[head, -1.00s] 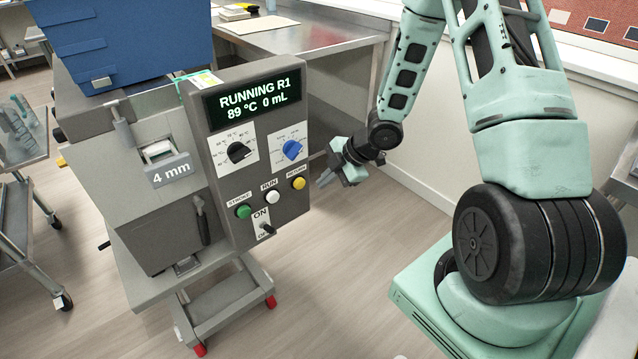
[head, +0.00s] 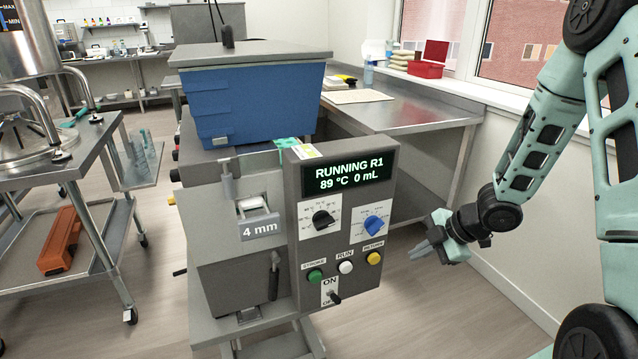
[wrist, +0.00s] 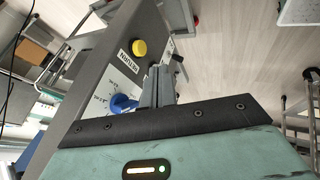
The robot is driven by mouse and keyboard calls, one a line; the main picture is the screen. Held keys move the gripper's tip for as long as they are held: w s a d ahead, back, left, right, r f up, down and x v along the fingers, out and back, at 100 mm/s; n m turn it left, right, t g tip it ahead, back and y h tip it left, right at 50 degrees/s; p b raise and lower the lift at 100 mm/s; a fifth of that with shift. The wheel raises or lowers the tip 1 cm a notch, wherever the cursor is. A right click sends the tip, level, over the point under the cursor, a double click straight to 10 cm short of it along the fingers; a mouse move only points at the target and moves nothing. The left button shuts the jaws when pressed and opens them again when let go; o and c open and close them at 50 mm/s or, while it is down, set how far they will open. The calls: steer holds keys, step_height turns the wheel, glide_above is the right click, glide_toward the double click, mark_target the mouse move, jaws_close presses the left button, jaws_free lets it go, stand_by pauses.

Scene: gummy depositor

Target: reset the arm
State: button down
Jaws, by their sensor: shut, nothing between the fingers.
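My gripper (head: 424,250) is at the right of the depositor's control panel (head: 382,160) in the head view, apart from it as far as I can tell. Its fingers are shut and empty. In the wrist view my gripper (wrist: 158,86) points past the panel's side, with the yellow RETURN button (wrist: 139,48) and the blue knob (wrist: 122,103) near the fingers. The display (head: 347,176) reads RUNNING R1, 89 °C, 0 mL. The ON/OFF lever (head: 334,297) sits below the green, white and yellow buttons.
A blue hopper (head: 250,105) with a grey lid tops the machine. A steel table (head: 420,110) stands behind it, and a steel cart (head: 95,150) with an orange case (head: 62,240) stands at the left. Open floor (head: 440,320) lies right of the machine.

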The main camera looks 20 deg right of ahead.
steer(key=s+a+r+m+g+h+p, duration=0.2)
steer(key=a+r+m+h, duration=0.25)
steer(key=a+r, duration=0.95)
steer(key=s+a+r+m+g, duration=0.1)
steer(key=s+a+r+m, duration=0.1)
steer(key=s+a, duration=0.5)
steer(key=s+a+r+m+g, duration=0.2)
steer(key=s+a, duration=0.4)
steer(key=s, duration=0.7)
steer(key=shift+s+a+r+m+g+p, duration=0.35)
steer(key=shift+s+r+m+p, duration=0.1)
steer(key=shift+m, duration=0.1)
steer(key=shift+w, duration=0.1)
stand_by(1.8)
